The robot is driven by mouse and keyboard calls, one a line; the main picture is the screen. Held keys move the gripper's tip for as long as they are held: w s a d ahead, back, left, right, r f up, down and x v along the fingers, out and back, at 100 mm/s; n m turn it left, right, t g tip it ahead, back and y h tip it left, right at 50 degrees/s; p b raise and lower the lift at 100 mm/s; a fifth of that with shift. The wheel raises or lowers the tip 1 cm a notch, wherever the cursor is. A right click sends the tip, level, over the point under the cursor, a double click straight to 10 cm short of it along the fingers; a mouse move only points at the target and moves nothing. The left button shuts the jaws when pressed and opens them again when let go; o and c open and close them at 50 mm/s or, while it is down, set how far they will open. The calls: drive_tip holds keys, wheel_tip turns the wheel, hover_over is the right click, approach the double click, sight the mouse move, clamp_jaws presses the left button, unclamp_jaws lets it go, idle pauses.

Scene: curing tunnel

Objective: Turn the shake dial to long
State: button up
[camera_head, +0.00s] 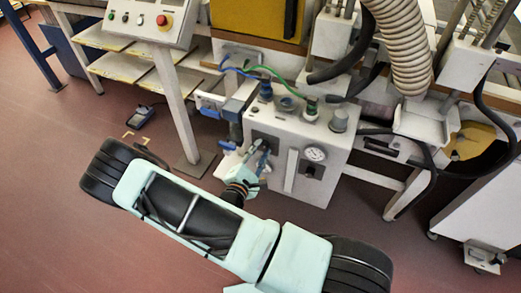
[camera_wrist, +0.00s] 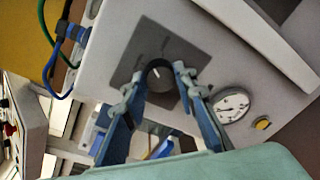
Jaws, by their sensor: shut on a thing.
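The shake dial (camera_wrist: 159,75) is a round black knob with a white pointer line, on a dark square plate (camera_wrist: 138,48) on the front of a light grey machine box (camera_head: 290,148). In the wrist view my gripper (camera_wrist: 160,82) has one finger on each side of the dial and is shut on it. The pointer line points up and slightly left in that view. Marks on the plate are too blurred to read. In the head view my gripper (camera_head: 256,160) reaches the left part of the box's front and hides the dial.
Blue and green hoses run to fittings on the box top. A control panel (camera_head: 147,20) with a red button stands left. Red floor is open left.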

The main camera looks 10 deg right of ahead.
drive_tip(key=m, duration=0.3)
drive_tip(key=shift+f+m+t+y+b, duration=0.1)
drive_tip(key=shift+m+t+y+b, duration=0.35)
drive_tip(key=shift+m, duration=1.35)
drive_tip(key=o, duration=1.2)
drive_tip(key=shift+c, duration=0.2)
drive_tip(key=shift+s, duration=0.1)
drive_tip(key=v, duration=1.2)
